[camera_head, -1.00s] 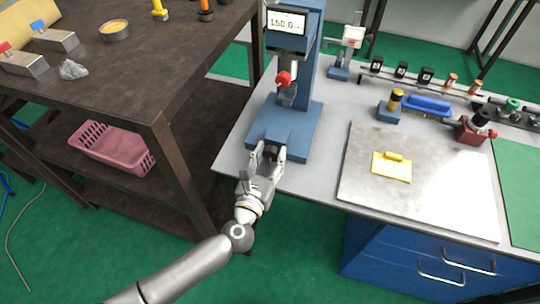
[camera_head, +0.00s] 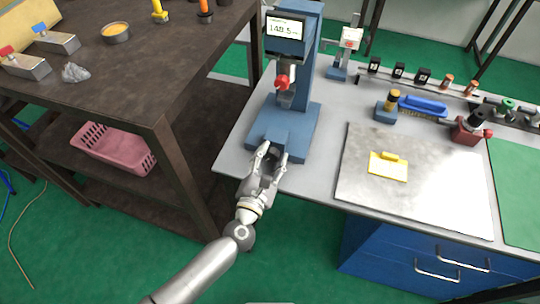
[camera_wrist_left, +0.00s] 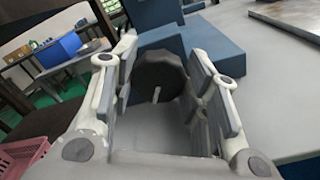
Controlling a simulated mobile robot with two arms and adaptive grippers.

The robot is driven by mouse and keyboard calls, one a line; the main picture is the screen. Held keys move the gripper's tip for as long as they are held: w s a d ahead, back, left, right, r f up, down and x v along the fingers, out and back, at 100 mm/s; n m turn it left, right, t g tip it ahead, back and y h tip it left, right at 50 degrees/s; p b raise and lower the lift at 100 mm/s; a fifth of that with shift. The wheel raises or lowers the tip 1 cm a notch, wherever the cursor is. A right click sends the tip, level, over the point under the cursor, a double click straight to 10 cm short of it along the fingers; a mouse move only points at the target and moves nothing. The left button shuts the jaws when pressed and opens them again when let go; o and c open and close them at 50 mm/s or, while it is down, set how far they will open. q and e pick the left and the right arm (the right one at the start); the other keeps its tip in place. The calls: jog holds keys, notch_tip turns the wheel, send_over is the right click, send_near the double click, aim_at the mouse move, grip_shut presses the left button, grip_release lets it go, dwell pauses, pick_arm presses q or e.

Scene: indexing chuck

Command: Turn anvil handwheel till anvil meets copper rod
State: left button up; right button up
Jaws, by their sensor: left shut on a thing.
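The blue bench instrument (camera_head: 300,50) stands at the left end of the grey bench; its display (camera_head: 285,30) reads about 148.5. A red knob (camera_head: 282,82) sits on its upright above the blue base (camera_head: 300,135). The dark round anvil handwheel (camera_wrist_left: 160,76) sticks out of the base front, with a pale mark on its face. My left gripper (camera_head: 272,153) is shut on the handwheel, one finger on each side, as the left wrist view shows. I cannot make out the anvil or a copper rod in the instrument. My right gripper is not in view.
A dark shelf table (camera_head: 150,90) stands close left of my left arm, with a pink basket (camera_head: 112,148) on its lower shelf. A metal plate (camera_head: 415,195) with a yellow tag (camera_head: 388,168) lies right. Small blocks and copper-coloured cylinders (camera_head: 449,81) line a rail behind.

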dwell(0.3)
pick_arm(q)
jog(key=o, duration=1)
jog(key=v, duration=1.2)
